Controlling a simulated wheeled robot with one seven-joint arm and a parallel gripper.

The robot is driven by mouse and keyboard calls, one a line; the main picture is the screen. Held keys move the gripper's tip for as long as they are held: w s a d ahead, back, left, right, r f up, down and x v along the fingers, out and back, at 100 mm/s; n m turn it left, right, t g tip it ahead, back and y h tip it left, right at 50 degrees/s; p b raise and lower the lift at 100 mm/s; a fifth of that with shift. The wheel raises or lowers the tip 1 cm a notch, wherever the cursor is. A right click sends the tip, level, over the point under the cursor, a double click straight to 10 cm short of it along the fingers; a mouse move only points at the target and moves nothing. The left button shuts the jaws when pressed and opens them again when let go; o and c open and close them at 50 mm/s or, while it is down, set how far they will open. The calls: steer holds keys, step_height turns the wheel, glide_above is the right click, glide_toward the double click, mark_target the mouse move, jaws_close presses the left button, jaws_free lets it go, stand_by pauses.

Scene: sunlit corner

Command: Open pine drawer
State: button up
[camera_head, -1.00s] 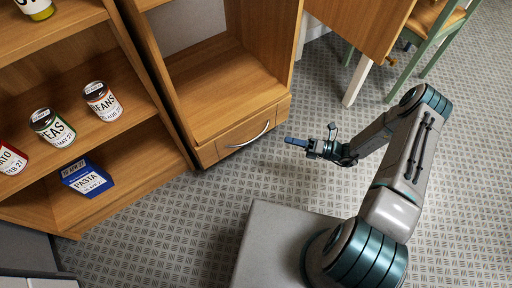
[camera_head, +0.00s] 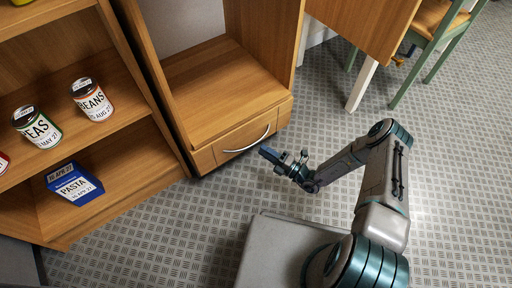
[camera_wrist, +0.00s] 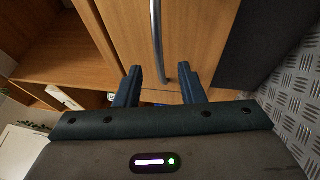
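The pine drawer (camera_head: 234,146) is at the bottom of the wooden cabinet and looks shut. Its curved metal handle (camera_head: 248,140) runs across the front. My gripper (camera_head: 269,158) is just in front of the drawer, near the handle's right part. In the wrist view my gripper (camera_wrist: 162,80) has its two blue fingers apart, with the handle (camera_wrist: 157,45) showing between and beyond them. The fingers are open and hold nothing. Whether a fingertip touches the handle I cannot tell.
Shelves at the left hold a bean can (camera_head: 92,99), a pea can (camera_head: 37,127) and a blue pasta box (camera_head: 75,183). A green-framed chair (camera_head: 436,50) and a wooden table panel (camera_head: 364,30) stand at the upper right. The patterned floor (camera_head: 470,150) is clear at the right.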

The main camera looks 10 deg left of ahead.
steer(key=shift+b+x, duration=0.45)
steer(key=shift+x, duration=1.9)
